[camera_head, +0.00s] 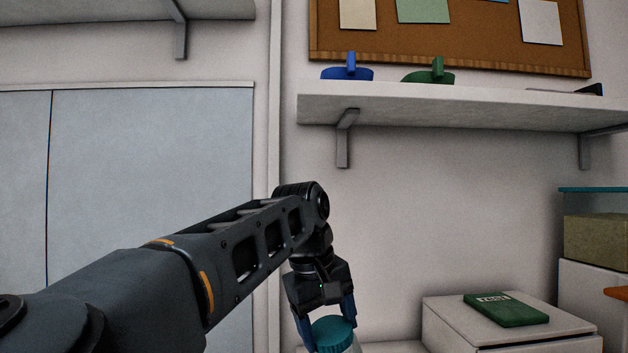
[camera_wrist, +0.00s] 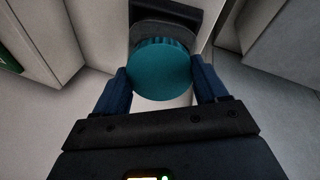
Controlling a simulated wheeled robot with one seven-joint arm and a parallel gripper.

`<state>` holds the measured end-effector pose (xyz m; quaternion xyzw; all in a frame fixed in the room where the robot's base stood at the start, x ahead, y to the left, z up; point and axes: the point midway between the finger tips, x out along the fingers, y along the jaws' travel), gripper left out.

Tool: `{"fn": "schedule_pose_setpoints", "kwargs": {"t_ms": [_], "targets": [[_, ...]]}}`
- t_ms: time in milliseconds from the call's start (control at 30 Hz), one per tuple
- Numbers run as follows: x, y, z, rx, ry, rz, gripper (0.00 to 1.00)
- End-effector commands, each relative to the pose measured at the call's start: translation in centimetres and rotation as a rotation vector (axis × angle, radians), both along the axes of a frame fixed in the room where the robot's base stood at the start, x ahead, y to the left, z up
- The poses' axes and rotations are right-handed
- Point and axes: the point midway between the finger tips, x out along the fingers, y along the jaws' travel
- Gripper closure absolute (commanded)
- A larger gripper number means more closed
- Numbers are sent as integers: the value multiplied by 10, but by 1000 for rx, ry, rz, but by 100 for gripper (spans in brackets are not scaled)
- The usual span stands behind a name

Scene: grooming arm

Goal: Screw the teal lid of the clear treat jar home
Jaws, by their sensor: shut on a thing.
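The teal lid (camera_head: 333,331) is at the bottom of the head view, and a small part of the clear jar (camera_head: 354,346) shows beneath its right side. The rest of the jar is cut off by the frame edge. My gripper (camera_head: 328,322) points down with its blue fingers on either side of the lid. In the wrist view, the round teal lid (camera_wrist: 162,73) sits between the two fingertips of my gripper (camera_wrist: 163,82), which are shut on it. The frames do not show how far the lid is seated on the jar.
A white box or cabinet (camera_head: 455,328) with a green book-like case (camera_head: 506,310) on top stands to the right. A wall shelf (camera_head: 440,108) holding blue and green items is above. Stacked boxes (camera_head: 597,240) stand at the far right.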

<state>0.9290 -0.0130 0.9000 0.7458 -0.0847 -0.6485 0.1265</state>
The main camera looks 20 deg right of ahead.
Motion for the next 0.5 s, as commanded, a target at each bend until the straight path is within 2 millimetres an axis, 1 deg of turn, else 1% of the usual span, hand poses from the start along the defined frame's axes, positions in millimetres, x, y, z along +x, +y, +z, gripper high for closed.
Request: {"fn": "schedule_pose_setpoints", "kwargs": {"t_ms": [33, 167, 267, 500], "targets": [[1, 4, 2, 10, -4, 6, 100], [1, 4, 2, 10, -4, 7, 100], [1, 4, 2, 15, -14, -26, 100], [1, 4, 1, 54, -90, -284, 100]]}}
